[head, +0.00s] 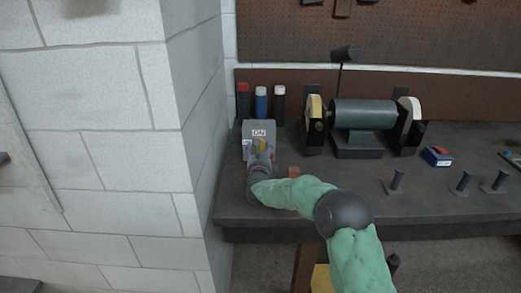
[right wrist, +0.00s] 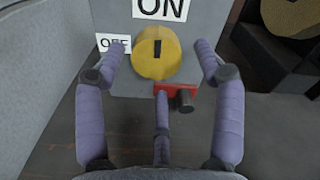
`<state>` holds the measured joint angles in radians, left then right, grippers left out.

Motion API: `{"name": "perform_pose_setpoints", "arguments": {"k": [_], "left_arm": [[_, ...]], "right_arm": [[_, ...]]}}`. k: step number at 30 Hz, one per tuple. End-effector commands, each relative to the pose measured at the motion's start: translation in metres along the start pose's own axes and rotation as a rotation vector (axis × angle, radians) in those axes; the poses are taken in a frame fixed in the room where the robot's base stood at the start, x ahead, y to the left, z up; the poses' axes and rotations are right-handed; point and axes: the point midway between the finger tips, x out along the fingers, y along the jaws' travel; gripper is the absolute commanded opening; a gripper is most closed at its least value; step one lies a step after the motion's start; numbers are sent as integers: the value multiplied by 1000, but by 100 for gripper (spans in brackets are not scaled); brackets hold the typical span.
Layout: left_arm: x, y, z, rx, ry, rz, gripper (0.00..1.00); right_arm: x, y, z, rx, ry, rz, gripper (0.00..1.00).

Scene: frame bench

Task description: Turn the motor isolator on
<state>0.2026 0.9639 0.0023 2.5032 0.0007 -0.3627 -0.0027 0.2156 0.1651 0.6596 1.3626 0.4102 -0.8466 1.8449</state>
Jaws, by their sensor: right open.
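The motor isolator is a grey box (head: 253,128) at the bench's left end, beside the white wall; it fills the top of the right wrist view (right wrist: 205,72). It has an ON label (right wrist: 160,8) above and an OFF label (right wrist: 106,43) at left. Its yellow round knob (right wrist: 155,67) has a black mark standing upright, towards ON. A red part with a dark stub (right wrist: 182,98) sits below the knob. My right gripper (right wrist: 160,60) is open, its purple fingers spread around the knob with visible gaps; it also shows in the head view (head: 261,160). My left gripper is not in view.
Several spray cans (head: 261,103) stand behind the isolator. The white block wall (head: 188,100) stands close on the left.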

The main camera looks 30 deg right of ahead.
Motion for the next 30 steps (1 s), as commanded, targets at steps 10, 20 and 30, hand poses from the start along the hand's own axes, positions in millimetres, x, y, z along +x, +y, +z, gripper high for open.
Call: {"name": "perform_pose_setpoints", "arguments": {"k": [10,20,30], "left_arm": [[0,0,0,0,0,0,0],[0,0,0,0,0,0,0],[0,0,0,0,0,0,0]], "right_arm": [[-60,-1,0,2,0,-1,69],[-101,-2,-1,2,1,-3,69],[-108,-1,-2,1,3,-3,69]]}}
